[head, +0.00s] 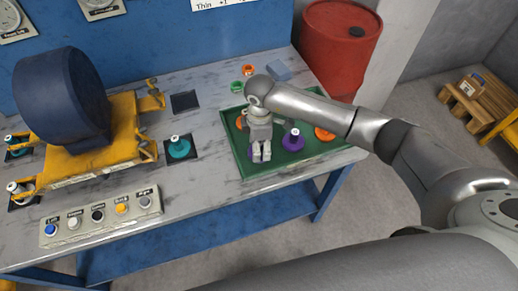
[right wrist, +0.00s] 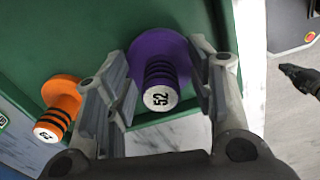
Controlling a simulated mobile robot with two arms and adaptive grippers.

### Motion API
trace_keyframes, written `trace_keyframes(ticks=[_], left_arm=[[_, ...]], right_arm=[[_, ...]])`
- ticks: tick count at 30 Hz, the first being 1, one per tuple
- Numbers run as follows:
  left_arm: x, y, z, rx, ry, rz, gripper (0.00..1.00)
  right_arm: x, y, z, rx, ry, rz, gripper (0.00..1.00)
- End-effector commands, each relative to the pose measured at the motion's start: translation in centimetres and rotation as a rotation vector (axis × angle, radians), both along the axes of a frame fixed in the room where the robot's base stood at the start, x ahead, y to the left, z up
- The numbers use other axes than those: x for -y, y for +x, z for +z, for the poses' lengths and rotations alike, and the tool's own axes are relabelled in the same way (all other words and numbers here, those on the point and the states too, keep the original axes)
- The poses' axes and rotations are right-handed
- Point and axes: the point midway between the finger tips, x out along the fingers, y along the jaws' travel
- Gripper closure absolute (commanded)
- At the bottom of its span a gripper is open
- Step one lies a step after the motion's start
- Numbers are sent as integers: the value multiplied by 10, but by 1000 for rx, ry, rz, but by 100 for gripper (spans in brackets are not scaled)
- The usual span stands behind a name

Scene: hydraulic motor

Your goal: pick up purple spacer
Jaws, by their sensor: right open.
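In the right wrist view, a purple spacer (right wrist: 160,55) with a wide flange, black rings and a white end marked 52 stands between the open fingers of my right gripper (right wrist: 160,65). Space shows on both sides of it. In the head view, my right gripper (head: 261,153) points down over the green tray (head: 237,158). A purple spacer (head: 293,142) with a white top stands just right of the gripper. Some purple also shows behind the fingers, mostly hidden. I cannot tell which of the two is in the wrist view. My left gripper is not in view.
Orange spacers (head: 324,134) also stand in the tray, one (right wrist: 62,95) left of my fingers in the wrist view. A button panel (head: 101,218) and a yellow fixture with a dark motor (head: 62,100) are at left. A red barrel (head: 340,45) stands behind.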

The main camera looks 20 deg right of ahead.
Motion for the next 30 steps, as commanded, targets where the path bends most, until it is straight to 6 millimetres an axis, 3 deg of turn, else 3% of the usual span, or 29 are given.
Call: trace_keyframes(ticks=[3, 14, 24, 30], left_arm=[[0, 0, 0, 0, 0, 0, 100], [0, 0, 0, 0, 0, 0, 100], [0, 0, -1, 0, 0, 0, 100], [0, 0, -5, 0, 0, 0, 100]], right_arm=[[0, 0, 0, 0, 0, 1, 52], [0, 0, 0, 0, 1, 1, 98], [0, 1, 2, 2, 2, 1, 100], [0, 1, 16, 4, 1, 2, 100]])
